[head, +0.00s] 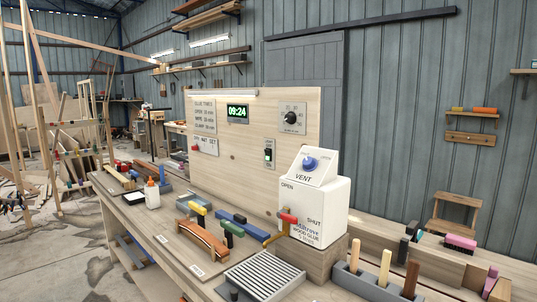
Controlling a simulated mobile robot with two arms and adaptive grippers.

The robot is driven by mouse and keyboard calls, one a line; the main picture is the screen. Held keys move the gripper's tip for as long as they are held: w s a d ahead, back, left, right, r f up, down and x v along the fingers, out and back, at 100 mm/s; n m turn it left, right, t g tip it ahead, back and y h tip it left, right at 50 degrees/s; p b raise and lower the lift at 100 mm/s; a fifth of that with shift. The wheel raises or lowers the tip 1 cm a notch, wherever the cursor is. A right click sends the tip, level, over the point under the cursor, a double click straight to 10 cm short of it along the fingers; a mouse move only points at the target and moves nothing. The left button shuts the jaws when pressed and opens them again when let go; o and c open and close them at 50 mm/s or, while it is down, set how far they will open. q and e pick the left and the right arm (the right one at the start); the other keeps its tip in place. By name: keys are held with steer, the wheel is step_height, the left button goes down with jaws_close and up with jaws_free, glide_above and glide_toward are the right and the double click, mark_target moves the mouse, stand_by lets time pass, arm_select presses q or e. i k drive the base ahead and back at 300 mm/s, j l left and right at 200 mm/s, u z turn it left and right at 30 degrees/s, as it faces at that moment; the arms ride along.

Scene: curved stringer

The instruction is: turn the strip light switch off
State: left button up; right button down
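A wall switch (268,154) with a dark rocker on a grey plate sits on the upright wooden panel (235,165), below a round dial. The rocker looks dark at the top with a pale part lower down; it is too small to tell its position for sure. A slim strip light (224,92) runs along the panel's top edge and looks pale and bright. Neither of my grippers is in view.
A white glue box (318,208) marked VENT, with a blue knob and a red-handled lever, stands right of the switch. Clamps and a curved wooden piece (202,240) lie on the bench.

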mark_target(267, 158)
steer(key=i+j+z, duration=0.3)
steer(key=j, duration=0.25)
steer(key=i+j+z, duration=0.3)
steer(key=j, duration=0.35)
steer(key=i+j+z, duration=0.15)
steer(key=j, duration=0.2)
steer(key=i, duration=0.05)
